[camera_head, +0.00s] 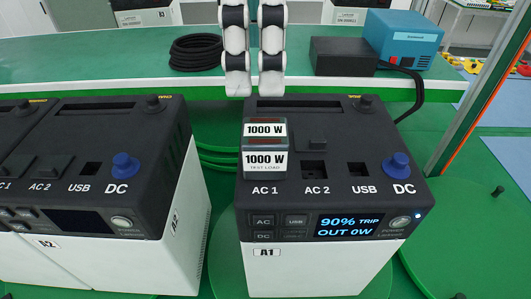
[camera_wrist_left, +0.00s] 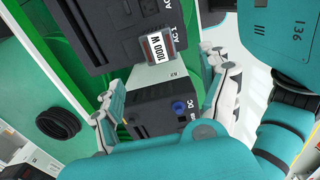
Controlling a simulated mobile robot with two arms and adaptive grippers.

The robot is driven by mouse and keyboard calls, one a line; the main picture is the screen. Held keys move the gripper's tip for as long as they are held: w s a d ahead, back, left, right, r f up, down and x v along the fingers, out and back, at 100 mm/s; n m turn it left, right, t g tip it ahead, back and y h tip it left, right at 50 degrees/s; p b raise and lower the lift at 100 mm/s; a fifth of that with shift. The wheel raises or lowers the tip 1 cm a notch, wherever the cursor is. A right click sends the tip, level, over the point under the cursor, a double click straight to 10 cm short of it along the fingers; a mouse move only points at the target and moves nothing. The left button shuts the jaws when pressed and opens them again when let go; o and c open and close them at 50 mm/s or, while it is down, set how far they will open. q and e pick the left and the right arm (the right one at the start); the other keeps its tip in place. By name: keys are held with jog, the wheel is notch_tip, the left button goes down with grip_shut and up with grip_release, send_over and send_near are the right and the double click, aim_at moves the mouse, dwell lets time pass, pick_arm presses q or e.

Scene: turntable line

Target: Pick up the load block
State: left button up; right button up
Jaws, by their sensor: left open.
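The load block (camera_head: 265,160) is dark with white "1000 W" labels, one reading "TEST LOAD". It stands upright on top of power station A1 (camera_head: 310,258), at the AC 1 outlet. The outlet under it is hidden. The block also shows in the left wrist view (camera_wrist_left: 153,50), beyond the fingers. My left gripper (camera_head: 254,88) is open and empty. In the head view its two fingers are above the block in the picture, with a gap between tips and block. In the left wrist view the fingers (camera_wrist_left: 162,66) are spread wide. My right gripper is not in view.
A1's display (camera_head: 348,226) reads "90% TRIP" and "OUT 0W". Its AC 2 socket (camera_head: 315,170) is empty. A blue DC knob (camera_head: 397,165) is at the right. Another station (camera_head: 172,250) stands left. Behind are a coiled black cable (camera_head: 195,53) and blue box (camera_head: 398,40).

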aim_at(265, 129)
pick_arm(q)
jog(key=f, duration=0.6)
jog(key=shift+w+f+p, duration=0.2)
jog(key=shift+w+p, duration=0.1)
jog(key=shift+f, duration=0.25)
jog(key=shift+s+d+f+p, duration=0.1)
jog(key=shift+s+f+p, duration=0.1)
jog(key=shift+f+p, duration=0.25)
jog(key=f, duration=0.3)
jog(key=shift+d+f+p, duration=0.3)
jog(key=shift+f+p, duration=0.1)
jog(key=shift+f, duration=0.35)
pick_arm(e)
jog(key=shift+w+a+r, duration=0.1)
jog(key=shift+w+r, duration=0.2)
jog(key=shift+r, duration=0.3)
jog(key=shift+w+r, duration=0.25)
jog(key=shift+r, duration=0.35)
pick_arm(q)
jog(key=shift+c, duration=0.3)
jog(key=shift+r, duration=0.1)
grip_shut()
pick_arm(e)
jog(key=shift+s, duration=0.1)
